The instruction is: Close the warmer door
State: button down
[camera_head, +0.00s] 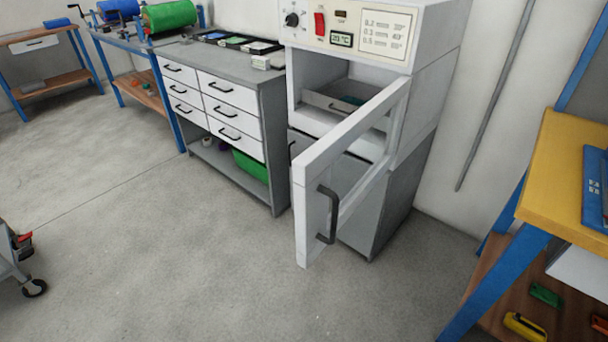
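The warmer (431,75) is a white and grey cabinet right of the middle, with a control panel on top. The panel has a black knob, a red switch and a lit display. Its door (344,144) stands wide open, swung out toward me from a hinge on the right. The door has a white frame around a window and a dark grey handle (328,214) near its free edge. Inside the open chamber is a metal tray (330,104) with something dark blue-green in it. My gripper is not in this view.
A grey drawer cabinet (228,105) stands left of the warmer, with trays on top and a green bin (250,166) below. A yellow-topped bench (566,185) with blue legs is at right. A cart wheel (34,287) shows at left. The floor in front is clear.

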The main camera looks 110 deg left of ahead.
aim_at(314, 229)
jog(key=u, duration=3.9)
jog(key=i, duration=1)
jog(key=k, duration=1.2)
jog(key=u, duration=0.3)
